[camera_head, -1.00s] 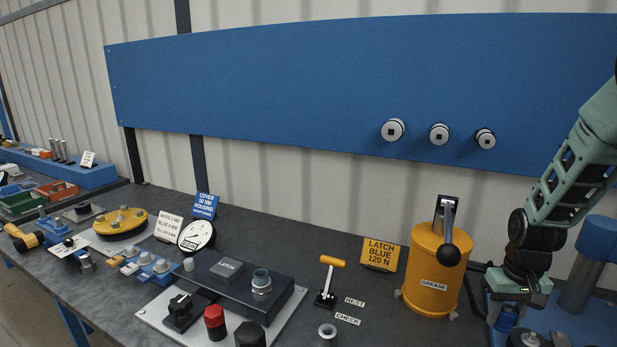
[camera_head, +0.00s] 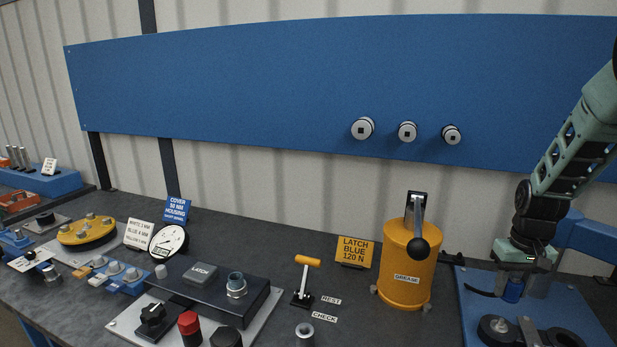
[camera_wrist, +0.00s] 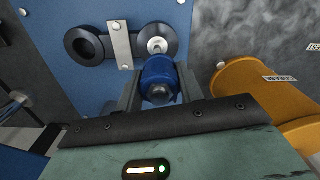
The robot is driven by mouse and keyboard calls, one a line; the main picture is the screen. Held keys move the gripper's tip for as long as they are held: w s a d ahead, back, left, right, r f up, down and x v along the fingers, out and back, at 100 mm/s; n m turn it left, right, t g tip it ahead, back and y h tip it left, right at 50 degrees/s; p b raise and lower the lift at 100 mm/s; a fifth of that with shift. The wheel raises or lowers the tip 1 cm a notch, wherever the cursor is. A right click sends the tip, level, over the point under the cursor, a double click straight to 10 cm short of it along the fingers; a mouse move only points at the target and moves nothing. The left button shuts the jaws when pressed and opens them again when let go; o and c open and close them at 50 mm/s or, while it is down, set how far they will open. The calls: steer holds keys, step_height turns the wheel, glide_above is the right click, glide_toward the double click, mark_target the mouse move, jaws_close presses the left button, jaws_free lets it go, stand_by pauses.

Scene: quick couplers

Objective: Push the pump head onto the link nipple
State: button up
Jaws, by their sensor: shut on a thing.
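My gripper (camera_head: 513,288) is at the right of the head view, pointing down over a blue base plate. Its jaws are shut on a blue cylindrical pump head (camera_wrist: 158,80), which also shows in the head view (camera_head: 513,291). Beyond the pump head in the wrist view is a silver round fitting, apparently the link nipple (camera_wrist: 157,45), on the right end of a dark link (camera_wrist: 83,45). The link lies on the base plate under a silver strap (camera_wrist: 120,45). The pump head is close to the nipple and nearly in line; I cannot tell whether they touch.
The yellow grease canister (camera_head: 405,270) with its lever stands left of my gripper. The blue base plate (camera_head: 470,310) lies on the grey bench. A yellow latch sign (camera_head: 355,251) and a T-handle tool (camera_head: 305,280) stand farther left. A blue wall panel (camera_head: 250,90) is behind.

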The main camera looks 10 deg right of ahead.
mark_target(502, 319)
steer(key=shift+d+r, duration=0.2)
steer(key=shift+d, duration=0.1)
steer(key=shift+f, duration=0.1)
steer(key=shift+f+b, duration=1.9)
steer(key=shift+f, duration=0.95)
steer(key=shift+f, duration=1.4)
steer(key=o, duration=0.9)
